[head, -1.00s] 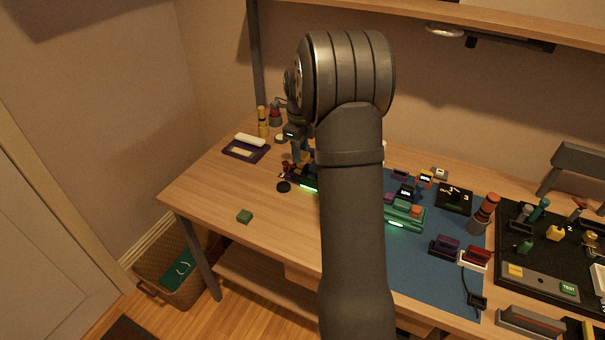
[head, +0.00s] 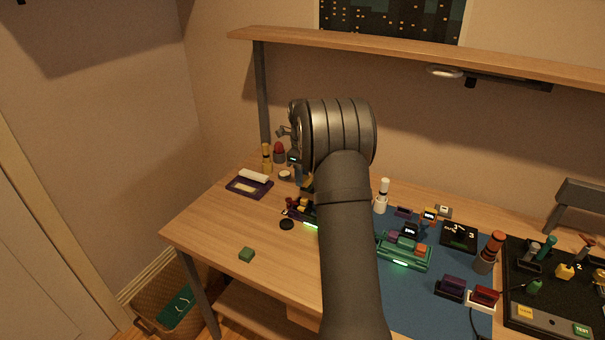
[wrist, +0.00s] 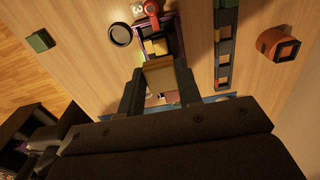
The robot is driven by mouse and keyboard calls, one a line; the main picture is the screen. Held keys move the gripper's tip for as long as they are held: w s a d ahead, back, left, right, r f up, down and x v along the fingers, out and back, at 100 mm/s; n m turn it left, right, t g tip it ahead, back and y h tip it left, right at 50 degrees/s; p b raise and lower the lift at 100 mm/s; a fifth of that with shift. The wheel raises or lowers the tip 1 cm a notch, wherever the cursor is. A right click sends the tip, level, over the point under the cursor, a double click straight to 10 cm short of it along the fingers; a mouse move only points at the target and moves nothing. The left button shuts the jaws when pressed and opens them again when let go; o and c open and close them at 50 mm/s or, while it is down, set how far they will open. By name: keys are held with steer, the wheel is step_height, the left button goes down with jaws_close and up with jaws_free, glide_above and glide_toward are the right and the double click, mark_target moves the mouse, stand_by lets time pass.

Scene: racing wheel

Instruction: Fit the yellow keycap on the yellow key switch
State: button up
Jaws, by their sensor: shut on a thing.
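My gripper (wrist: 160,88) is shut on a yellow-tan block, which looks like the yellow keycap (wrist: 160,72), in the wrist view. The keycap sits between the two dark fingers. Just beyond it is a small dark, purple-edged holder (wrist: 178,38) with yellow and orange parts inside. The yellow key switch cannot be told apart there, and the keycap covers part of the holder. I cannot tell whether the keycap touches it. In the head view my arm hides most of the gripper, and the holder shows only partly beside a green light (head: 310,225).

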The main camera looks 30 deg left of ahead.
mark_target(302, 199)
steer(key=shift+f, duration=2.6)
steer(key=shift+f, duration=1.15)
steer(key=o, duration=1)
step_height(302, 199, up, 18)
steer(key=shift+f, duration=0.25)
step_height(302, 199, down, 18)
steer(key=shift+r, duration=0.5)
